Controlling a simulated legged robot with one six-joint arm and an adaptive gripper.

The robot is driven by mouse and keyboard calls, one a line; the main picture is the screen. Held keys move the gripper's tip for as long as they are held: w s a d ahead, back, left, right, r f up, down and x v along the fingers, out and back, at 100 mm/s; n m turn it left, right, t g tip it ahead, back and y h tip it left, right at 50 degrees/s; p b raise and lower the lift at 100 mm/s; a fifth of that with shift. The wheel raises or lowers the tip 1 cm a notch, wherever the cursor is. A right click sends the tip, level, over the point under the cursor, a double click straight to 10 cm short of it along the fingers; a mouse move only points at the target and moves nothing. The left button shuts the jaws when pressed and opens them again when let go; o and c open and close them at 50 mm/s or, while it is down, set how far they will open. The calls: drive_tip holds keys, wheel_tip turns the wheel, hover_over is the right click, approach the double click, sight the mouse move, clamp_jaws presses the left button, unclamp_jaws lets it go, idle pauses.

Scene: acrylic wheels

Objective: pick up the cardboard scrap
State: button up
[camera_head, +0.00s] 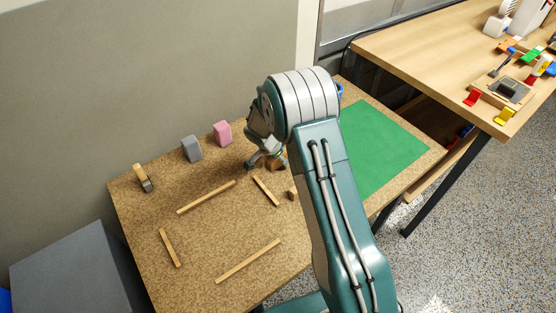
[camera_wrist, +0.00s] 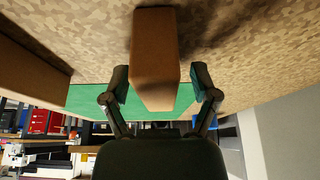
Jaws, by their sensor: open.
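A plain brown, box-shaped piece that looks like the cardboard scrap (camera_wrist: 155,45) stands in the middle of the wrist view. In the head view a small brown part of it (camera_head: 277,163) shows beside my gripper (camera_head: 262,160), partly hidden by my arm. My gripper is open in the wrist view (camera_wrist: 158,82), with one finger on each side of the brown piece. A gap shows between each finger and the piece, so it is not gripped.
A second brown block (camera_wrist: 28,75) is at the left of the wrist view. Wooden strips (camera_head: 248,261), a grey block (camera_head: 191,148), a pink block (camera_head: 222,133) and a hammer-like tool (camera_head: 143,178) lie on the speckled table (camera_head: 205,235). A green mat (camera_head: 375,145) lies right of my arm.

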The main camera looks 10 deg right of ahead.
drive_tip(key=c, duration=0.9)
drive_tip(key=shift+r, duration=0.15)
